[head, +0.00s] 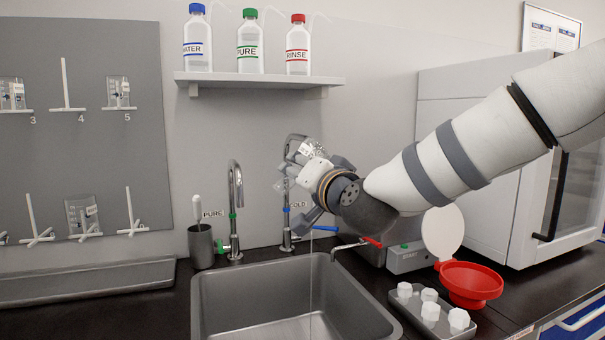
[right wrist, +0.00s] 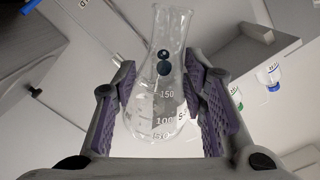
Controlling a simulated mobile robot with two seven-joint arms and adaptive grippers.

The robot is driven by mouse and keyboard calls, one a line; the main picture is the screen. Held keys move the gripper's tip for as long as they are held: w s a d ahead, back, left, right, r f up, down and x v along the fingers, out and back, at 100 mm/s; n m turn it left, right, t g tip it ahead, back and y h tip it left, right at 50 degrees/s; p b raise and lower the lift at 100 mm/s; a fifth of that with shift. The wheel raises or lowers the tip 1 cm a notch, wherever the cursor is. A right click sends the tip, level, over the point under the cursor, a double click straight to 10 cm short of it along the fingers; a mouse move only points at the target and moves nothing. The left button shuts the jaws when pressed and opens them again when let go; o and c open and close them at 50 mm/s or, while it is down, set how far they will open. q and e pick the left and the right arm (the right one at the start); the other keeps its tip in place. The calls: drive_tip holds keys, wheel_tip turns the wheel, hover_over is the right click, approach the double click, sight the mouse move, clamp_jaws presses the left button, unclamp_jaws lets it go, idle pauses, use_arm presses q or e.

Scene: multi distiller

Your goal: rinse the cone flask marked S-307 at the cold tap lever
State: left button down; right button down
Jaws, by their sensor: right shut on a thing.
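The clear cone flask (right wrist: 160,95) is between the purple pads of my right gripper (right wrist: 162,100) in the right wrist view. Its graduations show, and a label beginning "S-" is partly hidden by a finger. In the head view my right gripper (head: 303,182) is shut on the flask (head: 309,150) in front of the cold tap (head: 287,222). The flask is partly hidden there, and its exact tilt is hard to tell. The cold tap's blue lever (head: 326,228) sticks out to the right below the gripper. A thin water stream (head: 311,275) falls into the sink (head: 205,305). My left gripper is out of view.
The pure tap (head: 235,205) and a grey cup (head: 201,246) stand left of the cold tap. A shelf (head: 260,79) with bottles is above. A red funnel (head: 470,283) and a tray (head: 433,324) of white pieces lie right of the sink.

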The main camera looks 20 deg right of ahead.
drive_tip(key=m, duration=0.5)
drive_tip(key=shift+d+m, duration=0.1)
drive_tip(key=shift+m, duration=0.3)
drive_tip(key=m, duration=0.6)
drive_tip(key=shift+f+m, duration=0.15)
drive_tip(key=shift+m, duration=0.25)
drive_tip(key=m, duration=0.3)
drive_tip(key=shift+m, duration=0.3)
drive_tip(key=m, duration=0.1)
drive_tip(key=m+b, duration=0.1)
drive_tip(key=shift+w+f+m, duration=0.1)
drive_tip(key=shift+f+m, duration=0.1)
drive_tip(key=shift+m, duration=0.2)
drive_tip(key=m, duration=0.3)
drive_tip(key=m+b, duration=0.1)
drive_tip(key=m, duration=0.1)
drive_tip(key=shift+f+m, duration=0.15)
drive_tip(key=shift+m, duration=0.95)
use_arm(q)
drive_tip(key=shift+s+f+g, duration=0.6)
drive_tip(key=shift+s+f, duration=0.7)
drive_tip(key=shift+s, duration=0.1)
use_arm(e)
drive_tip(key=shift+r, duration=0.55)
